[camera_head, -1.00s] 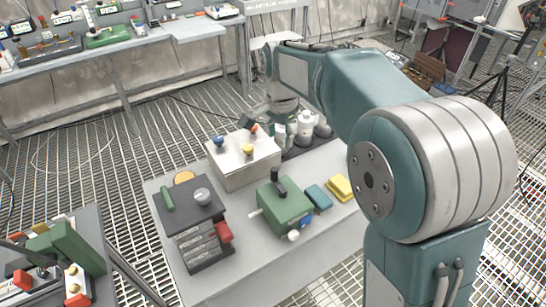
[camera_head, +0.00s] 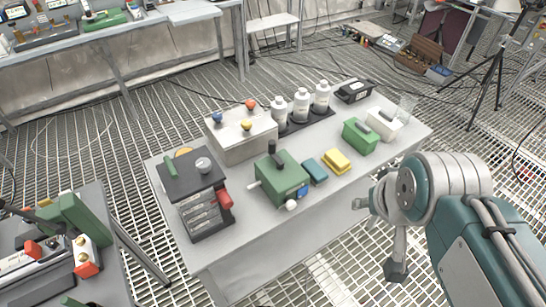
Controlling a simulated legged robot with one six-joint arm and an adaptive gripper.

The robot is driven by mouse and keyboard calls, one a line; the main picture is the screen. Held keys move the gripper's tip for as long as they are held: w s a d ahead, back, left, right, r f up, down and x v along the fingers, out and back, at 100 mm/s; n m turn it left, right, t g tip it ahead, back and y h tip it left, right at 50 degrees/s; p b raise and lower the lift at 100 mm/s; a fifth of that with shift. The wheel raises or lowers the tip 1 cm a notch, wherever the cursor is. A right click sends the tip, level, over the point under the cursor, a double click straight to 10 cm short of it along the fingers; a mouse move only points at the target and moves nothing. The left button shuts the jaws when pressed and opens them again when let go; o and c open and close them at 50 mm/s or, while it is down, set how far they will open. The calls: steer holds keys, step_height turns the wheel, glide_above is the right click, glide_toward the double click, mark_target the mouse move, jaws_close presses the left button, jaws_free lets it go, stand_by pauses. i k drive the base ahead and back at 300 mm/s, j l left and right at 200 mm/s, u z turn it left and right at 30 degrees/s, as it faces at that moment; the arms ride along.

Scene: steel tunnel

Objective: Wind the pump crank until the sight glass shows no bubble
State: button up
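A green housing (camera_head: 281,178) with a black upright handle (camera_head: 272,153), a pale rod on its left side and a white knob (camera_head: 291,205) in front stands mid-table. Left of it is a dark box (camera_head: 192,190) with a grey round knob (camera_head: 203,165), a green grip and a red part (camera_head: 224,200). I cannot tell for certain which part is the pump crank, and no sight glass or bubble can be made out. What seems to be my gripper (camera_head: 396,270) hangs at the right, beyond the table's front edge and apart from everything on it. Its fingers are unclear.
The grey table (camera_head: 228,252) also carries a metal box (camera_head: 241,136) with coloured knobs, several white bottles (camera_head: 302,103), blue and yellow blocks, and green and white cases. A second bench (camera_head: 122,235) stands at lower left. Open grating (camera_head: 330,250) lies before the table.

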mark_target(280, 165)
steer(key=k+j+z, duration=0.1)
steer(key=k, duration=0.25)
steer(key=k+j+z, duration=0.15)
steer(key=k, duration=0.25)
steer(key=k+j+z, duration=0.1)
steer(key=k+j, duration=0.15)
steer(key=k+j+z, duration=0.1)
steer(key=j, duration=0.3)
steer(key=k+j+z, duration=0.1)
steer(key=k+j, duration=0.15)
steer(key=j, duration=0.15)
steer(key=k+j+z, duration=0.1)
steer(key=j, duration=0.3)
steer(key=k+j+z, duration=0.15)
steer(key=j, duration=0.4)
steer(key=k+j, duration=0.15)
steer(key=j, duration=0.3)
